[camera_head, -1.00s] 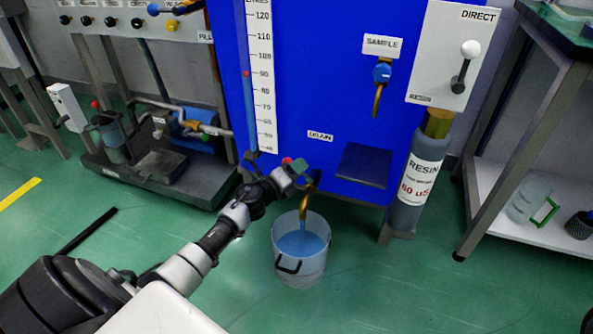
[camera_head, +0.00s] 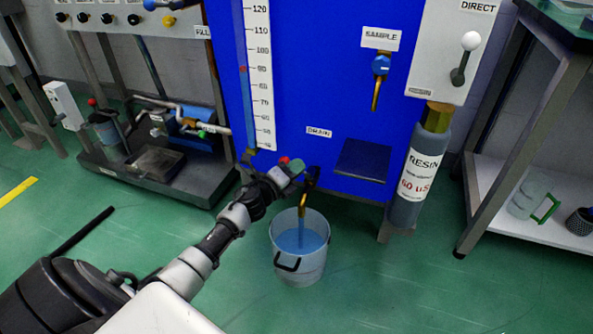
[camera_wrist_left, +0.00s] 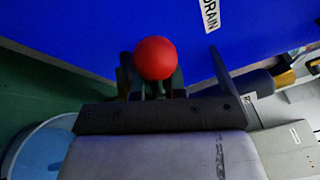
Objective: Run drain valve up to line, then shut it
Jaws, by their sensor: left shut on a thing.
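The blue tank (camera_head: 300,90) has a DRAIN label (camera_head: 319,132) with the drain spout (camera_head: 303,203) below it. My left gripper (camera_head: 290,168) is at the drain valve, shut on its red-ended handle (camera_head: 284,160). In the left wrist view the handle's red ball (camera_wrist_left: 155,58) sits at the fingers. A blue stream shows between the spout and the bucket (camera_head: 299,263), which holds blue liquid. The level scale (camera_head: 259,75) has a red mark (camera_head: 243,69) near 90 beside the sight tube. I cannot make out the tube's level. My right gripper is not in view.
A SAMPLE tap (camera_head: 380,68) and a dark shelf (camera_head: 361,160) are on the tank front. The resin cylinder (camera_head: 419,165) stands at its right. A pump skid (camera_head: 160,165) is at left and a bench (camera_head: 520,130) at far right. Floor right of the bucket is clear.

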